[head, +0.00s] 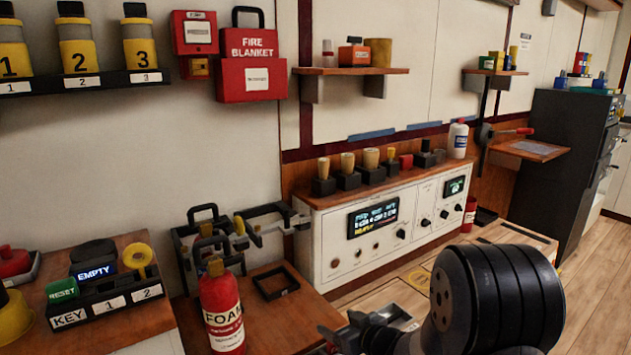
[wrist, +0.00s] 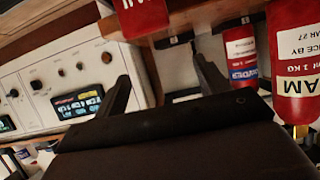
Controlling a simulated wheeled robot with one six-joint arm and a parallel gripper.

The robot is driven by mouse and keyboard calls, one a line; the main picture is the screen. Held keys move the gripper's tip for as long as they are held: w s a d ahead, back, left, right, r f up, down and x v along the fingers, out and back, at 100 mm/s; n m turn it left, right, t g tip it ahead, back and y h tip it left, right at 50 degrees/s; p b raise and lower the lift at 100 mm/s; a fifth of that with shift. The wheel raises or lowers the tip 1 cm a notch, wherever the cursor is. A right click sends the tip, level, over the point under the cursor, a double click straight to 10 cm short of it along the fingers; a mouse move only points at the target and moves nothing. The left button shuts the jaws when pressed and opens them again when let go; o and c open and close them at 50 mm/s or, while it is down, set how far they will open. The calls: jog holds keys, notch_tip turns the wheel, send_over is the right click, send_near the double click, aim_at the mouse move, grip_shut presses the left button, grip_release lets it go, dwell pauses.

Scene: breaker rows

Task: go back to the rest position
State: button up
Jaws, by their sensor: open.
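My gripper (head: 352,330) shows at the bottom middle of the head view, low in front of the white console and right of the foam extinguisher. Part of it is hidden by my dark arm link and the picture edge. In the wrist view my gripper (wrist: 164,88) has its two dark fingers spread wide, with nothing held between them. The red foam extinguisher (head: 222,312) stands upright on the wooden bench, apart from my gripper. A red extinguisher (wrist: 295,60) also shows at the right edge of the tilted wrist view.
The white console (head: 335,255) with displays and knobs stands behind my gripper. A wooden bench (head: 265,325) holds an empty black square frame (head: 276,283). A key and reset rack (head: 105,300) is at lower left. A dark cabinet (head: 560,165) stands right; wooden floor (head: 600,270) is open there.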

notch_tip(320, 180, up, 4)
jog(key=shift+f+p, duration=0.25)
jog(key=shift+p, duration=0.6)
jog(key=shift+f, duration=0.1)
